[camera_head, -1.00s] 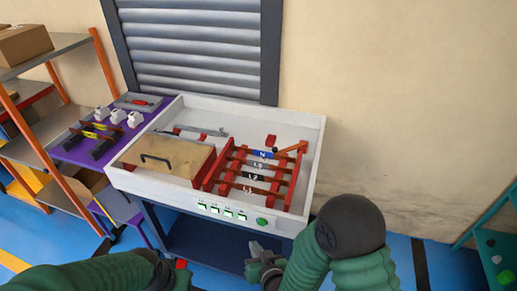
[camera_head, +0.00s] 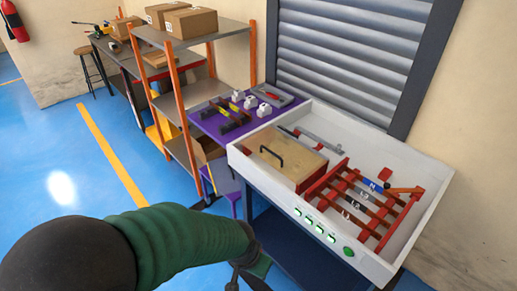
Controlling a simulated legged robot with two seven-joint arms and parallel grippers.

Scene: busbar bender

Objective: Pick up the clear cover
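A tan, slightly see-through-looking panel with a black handle (camera_head: 284,160) lies in the left half of the white tray-like bench (camera_head: 440,205). It is the only cover-like thing I see, and I cannot tell for sure that it is the clear cover. My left gripper (camera_head: 246,277) is low in the picture, in front of and below the bench, apart from the panel. It is partly cut off by the bottom edge, so its opening is unclear. My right gripper is out of view.
A red rack with labelled bars (camera_head: 352,205) fills the bench's right half. A purple table (camera_head: 205,121) with white parts adjoins the bench at left. Beyond it stands an orange-framed shelf (camera_head: 253,62) with cardboard boxes (camera_head: 190,23). Blue floor (camera_head: 70,150) is free at left.

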